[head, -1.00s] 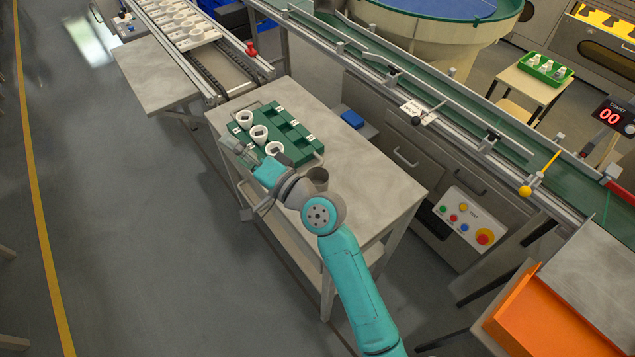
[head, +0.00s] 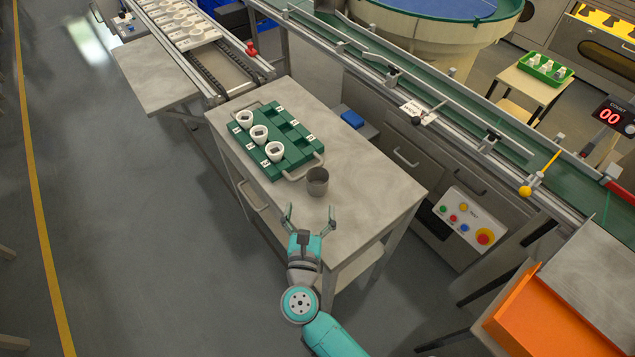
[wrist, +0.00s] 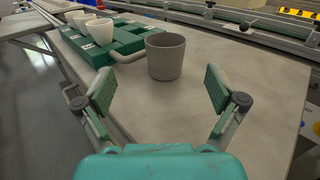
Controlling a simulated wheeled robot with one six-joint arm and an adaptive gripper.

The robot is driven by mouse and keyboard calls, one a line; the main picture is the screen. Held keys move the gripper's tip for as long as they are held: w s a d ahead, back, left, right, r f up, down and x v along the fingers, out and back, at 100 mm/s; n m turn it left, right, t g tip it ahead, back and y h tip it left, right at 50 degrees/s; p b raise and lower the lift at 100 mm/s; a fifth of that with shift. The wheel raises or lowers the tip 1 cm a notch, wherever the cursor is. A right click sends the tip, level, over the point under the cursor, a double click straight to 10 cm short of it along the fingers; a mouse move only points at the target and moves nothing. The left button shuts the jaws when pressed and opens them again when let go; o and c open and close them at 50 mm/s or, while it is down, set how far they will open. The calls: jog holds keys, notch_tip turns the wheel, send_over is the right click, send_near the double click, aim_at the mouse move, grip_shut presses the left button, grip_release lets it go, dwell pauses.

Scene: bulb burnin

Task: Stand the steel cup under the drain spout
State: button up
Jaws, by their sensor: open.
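The steel cup (head: 317,181) stands upright on the grey table (head: 365,190), just in front of the green tray's near handle. In the wrist view the cup (wrist: 165,56) is ahead of my gripper, centred between the fingers but beyond their tips. My gripper (head: 310,216) is open and empty at the table's near edge, with its fingers pointing toward the cup; it also shows in the wrist view (wrist: 160,88). I cannot make out the drain spout for certain in either view.
A green tray (head: 292,157) with several white cups, one of them a white cup (head: 276,151), lies on the table behind the steel cup. The table's right part is clear. A conveyor (head: 440,95) runs behind, and a button panel (head: 466,222) is at right.

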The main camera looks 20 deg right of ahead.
aim_at(316, 186)
jog(key=shift+s+d+f, duration=0.15)
jog(key=shift+d+f, duration=0.05)
jog(key=shift+f, duration=0.15)
jog(key=shift+w+d+m, duration=0.2)
jog(key=shift+w+m, duration=0.05)
jog(key=shift+m, duration=0.05)
jog(key=x, duration=1)
jog(key=c, duration=1.3)
